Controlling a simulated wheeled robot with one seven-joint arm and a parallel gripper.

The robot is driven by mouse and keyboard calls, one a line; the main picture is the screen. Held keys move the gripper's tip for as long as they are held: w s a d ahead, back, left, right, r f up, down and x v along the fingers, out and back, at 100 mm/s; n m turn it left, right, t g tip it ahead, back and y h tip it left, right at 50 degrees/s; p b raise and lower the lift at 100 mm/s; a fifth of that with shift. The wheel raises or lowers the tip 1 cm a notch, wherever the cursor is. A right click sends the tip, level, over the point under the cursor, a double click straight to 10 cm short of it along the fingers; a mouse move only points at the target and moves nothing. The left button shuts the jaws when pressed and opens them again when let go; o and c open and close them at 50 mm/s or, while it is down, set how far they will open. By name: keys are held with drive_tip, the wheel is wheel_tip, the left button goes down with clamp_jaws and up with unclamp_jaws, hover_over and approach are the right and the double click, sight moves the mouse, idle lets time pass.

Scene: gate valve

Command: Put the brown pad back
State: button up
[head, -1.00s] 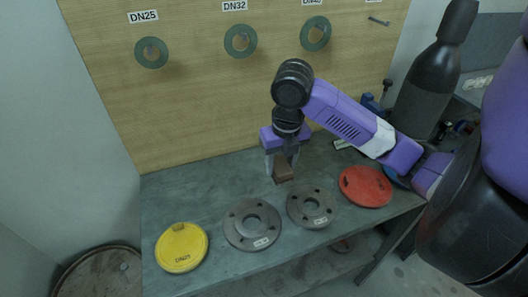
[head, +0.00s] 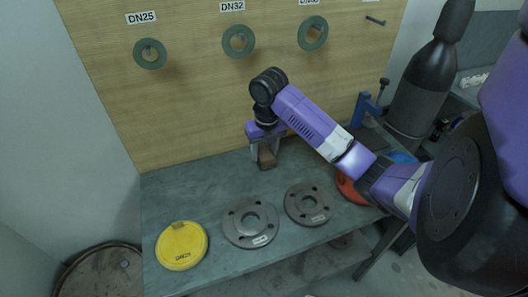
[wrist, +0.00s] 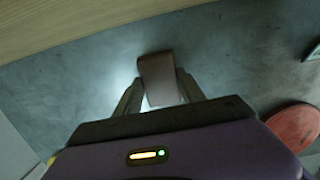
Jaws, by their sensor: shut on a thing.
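The brown pad (head: 267,159) is a small block held between the fingers of my gripper (head: 265,150). In the head view it is over the back part of the bench, near the wooden board and behind the two grey flanges. In the wrist view the pad (wrist: 157,78) sticks out past the fingertips of my gripper (wrist: 160,98), with bench surface around it. I cannot tell whether the pad touches the bench.
Two grey flanges (head: 251,223) lie at the bench's middle front, with a yellow disc (head: 181,246) to their left. A red disc (head: 349,190) is partly behind my arm. Green rings hang on the board (head: 190,100). The back left of the bench (head: 190,185) is clear.

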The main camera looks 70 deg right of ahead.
sight(266, 155)
drive_tip(key=shift+w+d+f+p, duration=0.1)
drive_tip(key=shift+d+f+p, duration=0.1)
drive_tip(key=shift+f+p, duration=0.2)
drive_tip(key=shift+f, duration=0.1)
drive_tip(key=shift+f+b, duration=0.2)
drive_tip(key=shift+b, duration=0.15)
drive_tip(key=o, duration=1.3)
drive_tip(key=shift+r, duration=0.15)
wheel_tip(266, 155, up, 12)
drive_tip(key=a, duration=0.1)
drive_tip(key=shift+s, duration=0.45)
